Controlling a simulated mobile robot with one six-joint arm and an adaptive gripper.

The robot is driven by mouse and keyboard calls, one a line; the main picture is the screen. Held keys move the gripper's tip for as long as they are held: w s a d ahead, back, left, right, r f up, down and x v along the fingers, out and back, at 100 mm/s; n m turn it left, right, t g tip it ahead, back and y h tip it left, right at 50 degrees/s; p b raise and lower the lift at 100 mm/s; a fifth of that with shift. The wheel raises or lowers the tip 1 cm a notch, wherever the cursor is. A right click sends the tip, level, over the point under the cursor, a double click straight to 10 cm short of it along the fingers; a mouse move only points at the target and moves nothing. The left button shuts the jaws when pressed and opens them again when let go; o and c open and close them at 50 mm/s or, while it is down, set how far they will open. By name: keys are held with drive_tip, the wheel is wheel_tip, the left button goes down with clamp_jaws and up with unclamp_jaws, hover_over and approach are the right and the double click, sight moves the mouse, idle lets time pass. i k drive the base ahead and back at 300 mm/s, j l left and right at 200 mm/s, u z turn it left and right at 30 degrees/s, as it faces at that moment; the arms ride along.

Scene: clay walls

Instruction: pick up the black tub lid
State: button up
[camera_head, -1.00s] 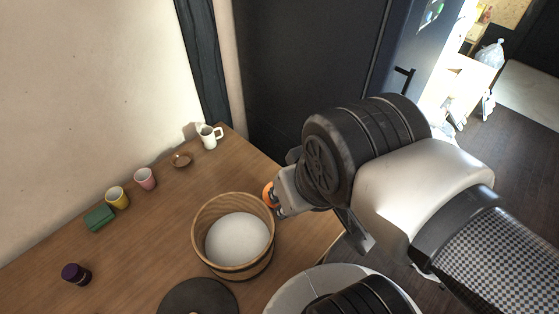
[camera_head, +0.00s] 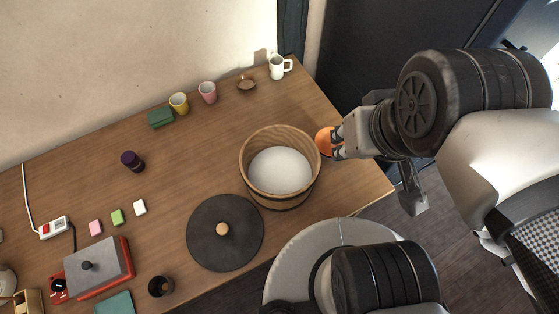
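The black tub lid (camera_head: 205,245) is a flat dark disc with a round wooden knob (camera_head: 222,229) on top. It lies on the wooden table in front of the wooden tub (camera_head: 250,159), slightly to the left. The tub is open and shows a white interior. My gripper (camera_head: 334,143) is right of the tub, at an orange ball-like thing (camera_head: 324,141). The fingers are seen from behind and small, so I cannot tell whether they hold the orange thing. The lid is apart from my gripper, with the tub between and behind.
Along the back stand a white mug (camera_head: 277,68), a brown dish (camera_head: 246,85), a pink cup (camera_head: 208,93), a yellow cup (camera_head: 179,103) and a green block (camera_head: 160,118). A dark jar (camera_head: 132,161), a red-and-grey device (camera_head: 97,267) and a black cup (camera_head: 160,286) are left of the lid.

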sight(225, 233)
drive_tip(key=u, duration=1.75)
drive_tip(key=j+z, duration=0.5)
drive_tip(key=k+z, duration=0.15)
drive_tip(key=z, duration=0.8)
